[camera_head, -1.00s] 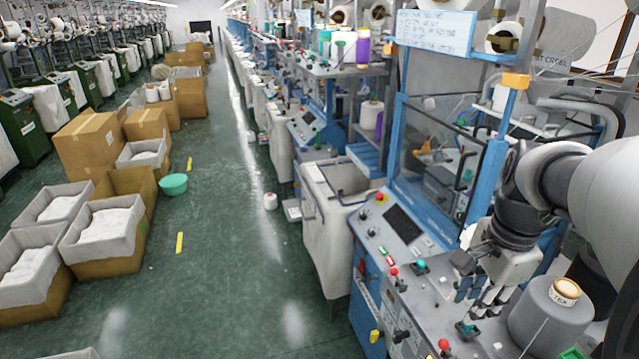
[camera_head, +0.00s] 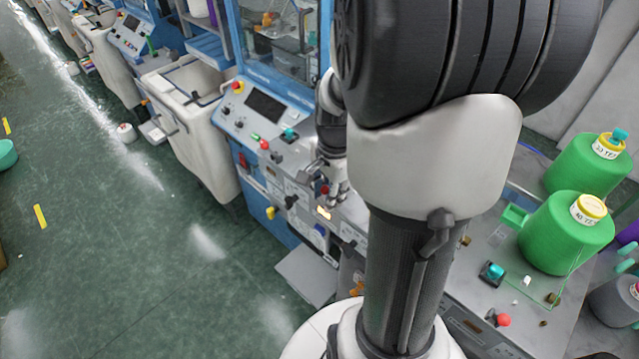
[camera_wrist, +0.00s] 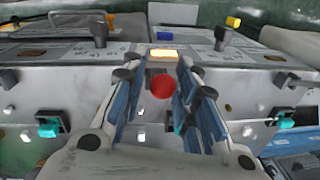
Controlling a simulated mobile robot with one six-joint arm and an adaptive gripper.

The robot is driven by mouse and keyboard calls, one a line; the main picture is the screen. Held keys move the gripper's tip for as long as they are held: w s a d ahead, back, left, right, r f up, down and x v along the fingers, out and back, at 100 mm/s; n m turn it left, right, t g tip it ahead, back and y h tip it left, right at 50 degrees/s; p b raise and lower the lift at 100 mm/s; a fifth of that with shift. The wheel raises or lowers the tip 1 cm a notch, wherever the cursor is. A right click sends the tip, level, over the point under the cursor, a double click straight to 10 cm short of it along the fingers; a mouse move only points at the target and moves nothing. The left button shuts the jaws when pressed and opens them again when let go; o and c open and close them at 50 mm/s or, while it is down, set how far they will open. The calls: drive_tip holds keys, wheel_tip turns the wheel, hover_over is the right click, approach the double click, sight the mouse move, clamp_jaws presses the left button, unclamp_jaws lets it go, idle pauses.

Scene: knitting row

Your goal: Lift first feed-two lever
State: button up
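My gripper (camera_wrist: 157,82) is open in the wrist view, its two fingers on either side of a red ball knob (camera_wrist: 162,87). I cannot tell whether a finger touches the knob. In the head view my gripper (camera_head: 336,185) is partly hidden by my arm, low over the blue-grey machine's panel. Black levers stand beyond it, one at left (camera_wrist: 98,30) and one at right (camera_wrist: 222,35). Teal-topped switches sit at left (camera_wrist: 48,127) and right (camera_wrist: 285,123). Labels are too small to read, so I cannot tell which control is the feed-two lever.
A lit amber window (camera_wrist: 163,53) lies just beyond the red knob. Green yarn cones (camera_head: 566,232) and another teal switch (camera_head: 492,273) are on the right-hand table. A white bin (camera_head: 190,110) stands at left.

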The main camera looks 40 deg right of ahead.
clamp_jaws()
idle(0.3)
idle(0.5)
